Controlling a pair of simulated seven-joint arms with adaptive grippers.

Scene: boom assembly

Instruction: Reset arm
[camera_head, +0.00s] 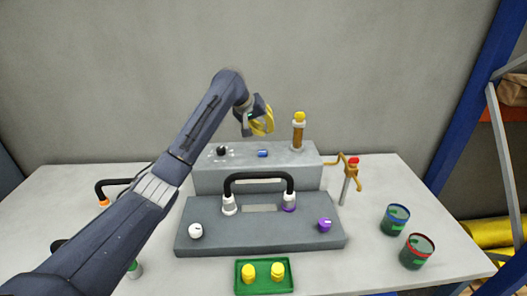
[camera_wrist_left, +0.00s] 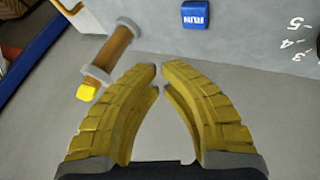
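My left gripper (camera_head: 264,122) hangs in the air above the back of the grey stepped block (camera_head: 258,180), clear of it. Its yellow fingers also show in the left wrist view (camera_wrist_left: 159,75). Their tips come together with only a thin gap, and nothing is between them. The blue RUN button (camera_head: 263,154) on the block's upper step lies below the gripper; it also shows in the left wrist view (camera_wrist_left: 195,14). A black dial (camera_head: 221,150) with white marks sits left of the button. My right gripper is not in view.
A brown yellow-capped cylinder (camera_head: 299,133) stands upright right of the gripper. A black hose (camera_head: 258,176) arches over the lower step. A brass tap (camera_head: 348,180), two dark cups (camera_head: 397,219) (camera_head: 416,252) and a green tray (camera_head: 241,283) with yellow pieces stand around the block.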

